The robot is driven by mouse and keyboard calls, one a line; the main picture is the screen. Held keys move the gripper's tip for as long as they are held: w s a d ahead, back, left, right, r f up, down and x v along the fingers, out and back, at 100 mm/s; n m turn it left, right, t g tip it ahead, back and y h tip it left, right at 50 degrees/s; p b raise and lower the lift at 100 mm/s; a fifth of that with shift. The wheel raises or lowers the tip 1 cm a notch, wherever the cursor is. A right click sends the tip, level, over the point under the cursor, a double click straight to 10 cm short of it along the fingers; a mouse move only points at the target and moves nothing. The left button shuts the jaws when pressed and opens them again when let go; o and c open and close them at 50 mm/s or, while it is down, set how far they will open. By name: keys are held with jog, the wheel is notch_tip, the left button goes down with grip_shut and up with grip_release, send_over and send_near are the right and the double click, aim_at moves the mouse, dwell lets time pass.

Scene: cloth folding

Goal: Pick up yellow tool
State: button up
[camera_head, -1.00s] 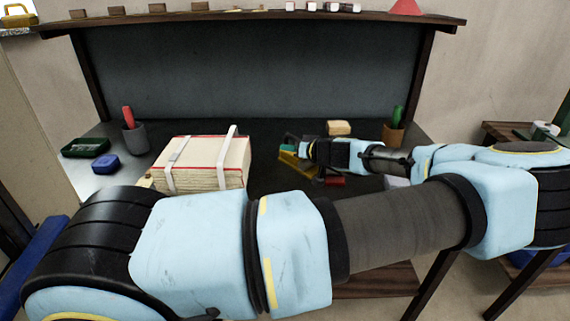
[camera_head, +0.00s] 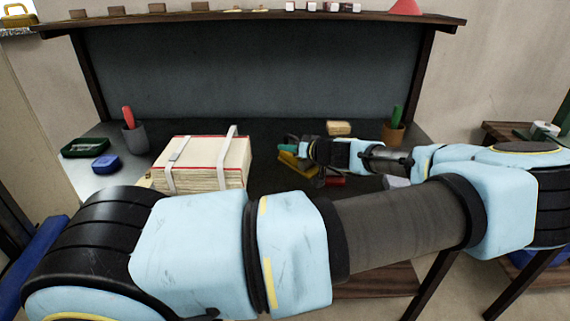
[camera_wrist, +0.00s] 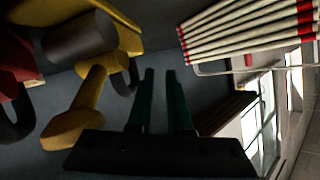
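The yellow tool (camera_head: 297,163) lies on the dark bench top, partly hidden by my gripper and wrist in the head view. In the wrist view its yellow handle (camera_wrist: 75,125) and other yellow parts show left of my fingers, beside a dark cylinder. My gripper (camera_wrist: 160,75) has two dark green fingers with a narrow gap between them and nothing visible in the gap. In the head view my gripper (camera_head: 288,147) is right at the tool, just above or behind it. I cannot tell whether a finger touches it.
A strapped book stack (camera_head: 207,163) stands left of my gripper, its pages close at upper right in the wrist view. A red tool (camera_head: 335,181) and tan block (camera_head: 339,128) lie nearby. Pots (camera_head: 135,138) (camera_head: 393,137) stand at both sides. A shelf (camera_head: 250,16) overhangs the bench.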

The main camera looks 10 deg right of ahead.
jog(key=o, duration=0.6)
jog(key=shift+c, duration=0.2)
jog(key=b+v, duration=0.3)
jog(key=v, duration=0.6)
jog(key=shift+d+f+b, duration=0.15)
jog(key=shift+d+b, duration=0.1)
jog(key=shift+b, duration=0.1)
jog(key=shift+o, duration=0.2)
jog(key=shift+v, duration=0.8)
jog(key=shift+s, duration=0.15)
